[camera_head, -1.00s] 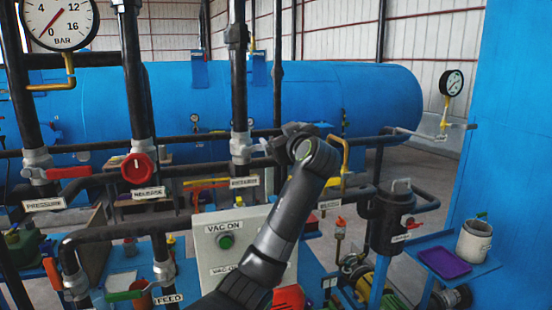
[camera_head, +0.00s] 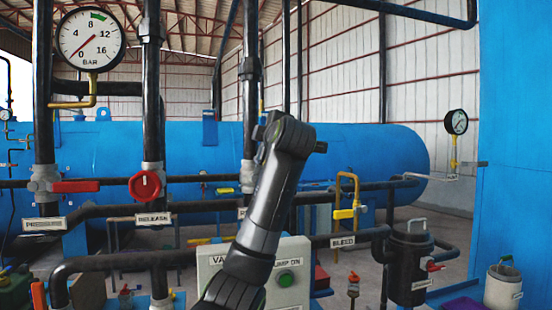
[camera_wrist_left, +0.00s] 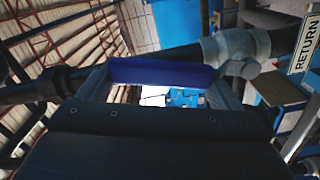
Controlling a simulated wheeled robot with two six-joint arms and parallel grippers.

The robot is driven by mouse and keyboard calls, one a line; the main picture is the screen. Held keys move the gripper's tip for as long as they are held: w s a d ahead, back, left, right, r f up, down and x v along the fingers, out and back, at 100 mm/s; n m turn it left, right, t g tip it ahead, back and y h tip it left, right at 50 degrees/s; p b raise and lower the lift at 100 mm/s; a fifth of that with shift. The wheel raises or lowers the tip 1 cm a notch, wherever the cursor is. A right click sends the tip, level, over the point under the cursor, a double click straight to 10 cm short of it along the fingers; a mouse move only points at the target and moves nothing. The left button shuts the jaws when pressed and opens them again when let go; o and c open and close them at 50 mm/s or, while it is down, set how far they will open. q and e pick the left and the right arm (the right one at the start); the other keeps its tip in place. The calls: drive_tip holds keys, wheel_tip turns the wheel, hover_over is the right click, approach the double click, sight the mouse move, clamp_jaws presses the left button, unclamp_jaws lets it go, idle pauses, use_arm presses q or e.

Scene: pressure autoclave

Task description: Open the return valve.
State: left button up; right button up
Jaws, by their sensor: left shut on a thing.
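The return valve's body (camera_head: 248,175) sits on a vertical black pipe in the head view, left of my left arm. In the left wrist view the valve body (camera_wrist_left: 237,52) is a grey fitting beside the "RETURN" label (camera_wrist_left: 304,45). Its blue handle (camera_wrist_left: 160,74) lies between the fingers of my left gripper (camera_wrist_left: 158,85), which is shut on it. The handle lies roughly along the black pipe. My right gripper is in neither view.
The red-handled pressure valve (camera_head: 75,186) and red release valve (camera_head: 145,186) are to the left. The yellow-handled bleed valve (camera_head: 345,214) is to the right. A control box (camera_head: 210,262) stands below, partly behind my arm. The blue vessel (camera_head: 370,150) lies behind the pipes.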

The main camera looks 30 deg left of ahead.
use_arm(q)
drive_tip(key=shift+s+a+n+b, duration=0.55)
drive_tip(key=shift+s+n+b, duration=0.05)
drive_tip(key=shift+n+b, duration=0.35)
drive_tip(key=shift+s+a+n+b, duration=0.5)
drive_tip(key=shift+s+n+b, duration=0.1)
drive_tip(key=shift+n+b, duration=0.3)
drive_tip(key=o, duration=1.1)
drive_tip(key=shift+o, duration=0.5)
drive_tip(key=shift+s, duration=0.1)
drive_tip(key=b+v, duration=0.5)
drive_tip(key=v, duration=1.2)
drive_tip(key=shift+s, duration=0.2)
